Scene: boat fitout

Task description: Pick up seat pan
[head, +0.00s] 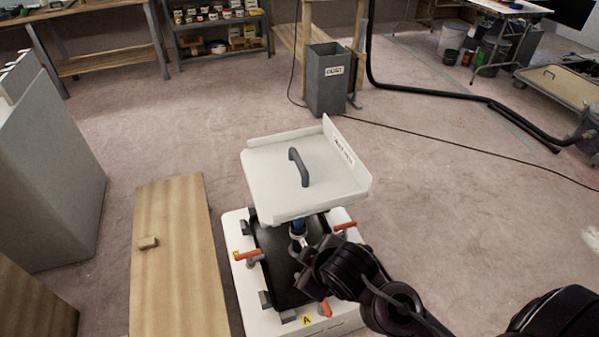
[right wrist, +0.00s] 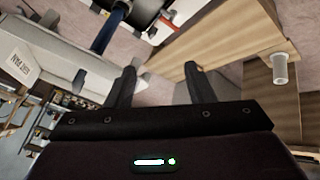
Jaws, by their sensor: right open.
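The seat pan (head: 262,170) is a white, shallow panel with raised edges and a labelled upright wall. A dark grey arched handle (head: 299,167) stands on it. It sits over the far part of a white fixture (head: 240,290) with a black pad. A blue post (head: 298,226) shows just below its near edge. The seat pan's labelled wall also shows at left in the right wrist view (right wrist: 50,75). My right gripper (right wrist: 160,68) is open and empty, apart from the pan; in the head view its arm lies over the fixture, near side of the pan, fingers unclear.
Orange-handled clamps (head: 249,254) stand around the fixture. A wooden bench (head: 172,250) with a small block is at left, beside a grey cabinet (head: 45,170). A grey bin (head: 327,85) and a black hose (head: 430,92) lie beyond. The floor at right is mostly clear.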

